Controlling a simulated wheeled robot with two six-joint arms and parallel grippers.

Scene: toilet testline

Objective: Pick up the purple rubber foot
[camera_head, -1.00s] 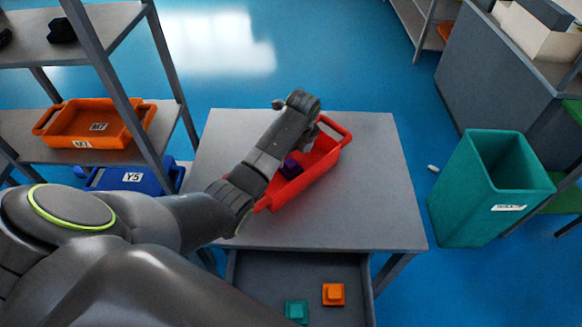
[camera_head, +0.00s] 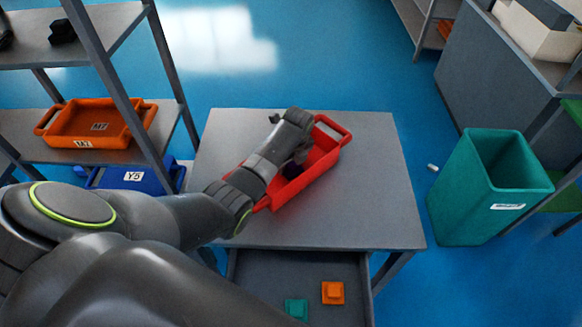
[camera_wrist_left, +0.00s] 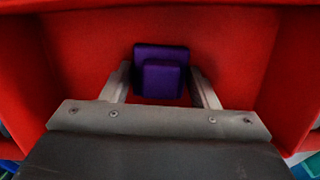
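The purple rubber foot (camera_wrist_left: 161,75) lies in the red tray (camera_head: 323,158), seen from above in the left wrist view. It has a square base with a smaller block on it. My left gripper (camera_wrist_left: 162,82) is open, with one finger on each side of the foot's near part. I cannot tell whether the fingers touch it. In the head view my left gripper (camera_head: 297,160) reaches down into the tray and hides most of the foot. My right gripper is not in view.
The tray sits on a grey table (camera_head: 365,200). A drawer below holds an orange foot (camera_head: 333,292) and a teal foot (camera_head: 296,308). A shelf with an orange tray (camera_head: 85,125) stands at left, a teal bin (camera_head: 470,190) at right.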

